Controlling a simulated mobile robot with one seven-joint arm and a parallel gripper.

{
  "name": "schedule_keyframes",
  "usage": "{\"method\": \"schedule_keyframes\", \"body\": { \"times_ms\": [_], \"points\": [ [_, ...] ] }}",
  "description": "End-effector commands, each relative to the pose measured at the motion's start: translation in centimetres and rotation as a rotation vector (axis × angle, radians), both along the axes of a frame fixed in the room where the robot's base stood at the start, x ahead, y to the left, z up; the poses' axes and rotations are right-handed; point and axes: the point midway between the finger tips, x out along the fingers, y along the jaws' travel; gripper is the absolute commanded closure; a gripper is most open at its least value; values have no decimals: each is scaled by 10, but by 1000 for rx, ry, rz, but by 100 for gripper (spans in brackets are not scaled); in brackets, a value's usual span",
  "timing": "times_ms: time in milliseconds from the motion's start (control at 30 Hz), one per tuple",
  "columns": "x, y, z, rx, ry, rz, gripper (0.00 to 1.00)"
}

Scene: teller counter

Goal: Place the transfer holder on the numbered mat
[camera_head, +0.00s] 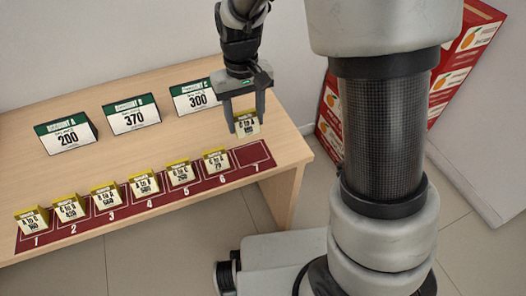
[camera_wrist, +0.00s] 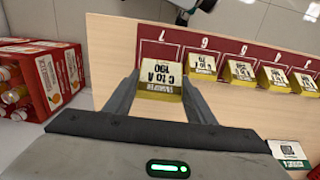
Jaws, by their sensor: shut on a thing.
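My gripper (camera_head: 245,112) is shut on a yellow transfer holder (camera_head: 247,127) with a white card reading "C to A"; its number is hard to read. The holder also shows between the fingers in the wrist view (camera_wrist: 160,82). It is above the table, behind the right end of the mat in the head view. The dark red numbered mat (camera_head: 253,155) runs along the table's front, with spaces 1 to 7. Similar yellow holders stand on spaces 1 to 6, the nearest at space 6 (camera_head: 215,160). Space 7 is bare, and it shows in the wrist view (camera_wrist: 158,52).
Three green-and-white account signs, reading 200 (camera_head: 67,134), 370 (camera_head: 131,115) and 300 (camera_head: 196,96), stand behind the mat on the wooden table (camera_head: 165,158). The table's right edge is close to space 7. Red crates (camera_wrist: 45,80) stand beyond that edge.

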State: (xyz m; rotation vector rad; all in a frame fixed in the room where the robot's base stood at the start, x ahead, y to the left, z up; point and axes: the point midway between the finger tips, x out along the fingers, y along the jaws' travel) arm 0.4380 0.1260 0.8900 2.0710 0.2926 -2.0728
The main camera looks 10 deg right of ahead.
Motion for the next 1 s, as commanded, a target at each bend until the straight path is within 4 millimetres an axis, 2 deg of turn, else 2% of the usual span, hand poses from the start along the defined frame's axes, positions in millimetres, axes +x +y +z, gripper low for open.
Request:
{"method": "schedule_keyframes", "body": {
  "times_ms": [133, 400, 633, 800, 1000],
  "points": [
    [-2, 0, -5, 0, 1, 0, 73],
    [-3, -1, -54, -2, 2, 0, 73],
    [-2, -1, -71, 0, 1, -1, 73],
    [-2, -1, -96, -1, 2, 1, 73],
    [-2, -1, -100, 0, -1, 1, 73]
  ]
}}
